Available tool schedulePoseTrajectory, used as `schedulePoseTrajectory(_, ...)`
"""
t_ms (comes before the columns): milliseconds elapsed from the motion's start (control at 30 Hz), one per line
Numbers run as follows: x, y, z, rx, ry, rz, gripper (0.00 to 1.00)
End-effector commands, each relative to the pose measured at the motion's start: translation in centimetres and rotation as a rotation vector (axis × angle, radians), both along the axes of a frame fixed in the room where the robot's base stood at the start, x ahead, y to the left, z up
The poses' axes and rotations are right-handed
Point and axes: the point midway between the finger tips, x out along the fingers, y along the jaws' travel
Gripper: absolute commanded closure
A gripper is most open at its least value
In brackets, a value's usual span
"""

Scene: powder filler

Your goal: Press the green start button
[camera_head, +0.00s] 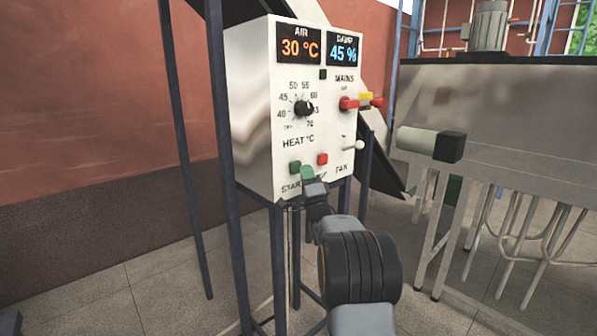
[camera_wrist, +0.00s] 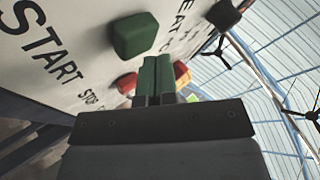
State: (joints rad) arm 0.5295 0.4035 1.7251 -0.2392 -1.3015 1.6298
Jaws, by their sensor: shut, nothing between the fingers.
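The green start button (camera_head: 295,167) sticks out low on the left of the white control panel (camera_head: 262,130), above the word START. In the wrist view it is the green block (camera_wrist: 133,36) beside that lettering. My gripper (camera_head: 307,173) is in front of the panel's lower edge, just right of the green button in the head view. Its green fingers (camera_wrist: 158,72) are together and empty. In the wrist view the fingertips appear below and right of the button, with a visible gap in the picture. The exact distance from the panel is hard to tell.
A red stop button (camera_head: 322,159) is close to the right of my fingers; it also shows in the wrist view (camera_wrist: 126,83). A heat dial (camera_head: 303,108), red mains switch (camera_head: 349,103) and fan lever (camera_head: 355,145) are higher up. A steel machine (camera_head: 500,115) stands right.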

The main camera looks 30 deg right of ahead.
Motion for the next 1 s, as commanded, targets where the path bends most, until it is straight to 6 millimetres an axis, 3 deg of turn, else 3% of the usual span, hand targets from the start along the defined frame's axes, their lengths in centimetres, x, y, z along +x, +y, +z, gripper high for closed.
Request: schedulePoseTrajectory(1000,0.75,0.13,-0.03,0.0,0.0,0.0,1.0)
